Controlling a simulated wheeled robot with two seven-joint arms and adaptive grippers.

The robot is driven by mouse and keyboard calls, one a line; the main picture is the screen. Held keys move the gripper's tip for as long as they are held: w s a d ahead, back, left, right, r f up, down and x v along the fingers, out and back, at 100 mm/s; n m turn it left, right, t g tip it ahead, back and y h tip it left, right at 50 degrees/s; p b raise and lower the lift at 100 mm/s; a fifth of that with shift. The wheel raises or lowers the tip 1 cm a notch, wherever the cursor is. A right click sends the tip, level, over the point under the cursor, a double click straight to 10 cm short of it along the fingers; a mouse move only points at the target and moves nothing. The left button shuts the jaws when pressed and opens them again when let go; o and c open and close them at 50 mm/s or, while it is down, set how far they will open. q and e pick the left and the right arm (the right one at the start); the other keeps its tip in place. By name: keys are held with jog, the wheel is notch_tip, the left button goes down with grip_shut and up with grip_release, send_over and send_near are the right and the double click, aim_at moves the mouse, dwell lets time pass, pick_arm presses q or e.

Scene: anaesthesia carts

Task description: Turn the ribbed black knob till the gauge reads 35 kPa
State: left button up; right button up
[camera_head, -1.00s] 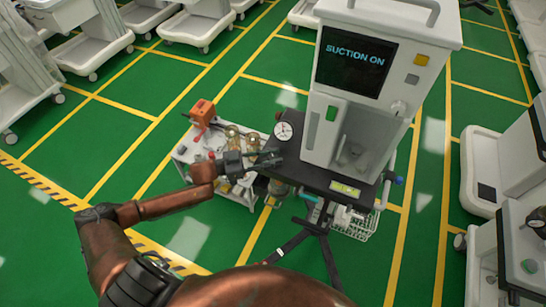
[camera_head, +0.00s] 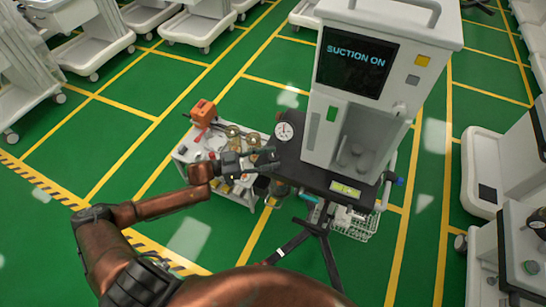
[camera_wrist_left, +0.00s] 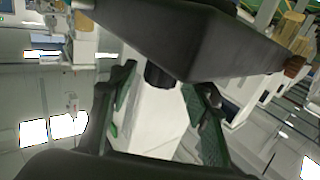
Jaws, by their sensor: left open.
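The black knob (camera_wrist_left: 160,75) shows in the left wrist view as a short dark cylinder under a dark slab; its ribs are too blurred to make out. My left gripper (camera_wrist_left: 158,80) is open, one finger on each side of the knob in the picture; I cannot tell whether either touches it. In the head view my left gripper (camera_head: 269,157) is at the left edge of the dark shelf, and the knob cannot be made out. The round white gauge (camera_head: 284,131) is just behind the gripper; its reading is too small to read. My right gripper is not in view.
The white suction unit (camera_head: 375,80), its screen showing "SUCTION ON", stands on the dark shelf (camera_head: 310,176). A small white cart (camera_head: 185,152) with an orange box (camera_head: 203,112) and several jars stands close on the left.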

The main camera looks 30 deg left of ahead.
pick_arm(q)
jog(key=v, duration=1)
jog(key=shift+s+a, duration=0.25)
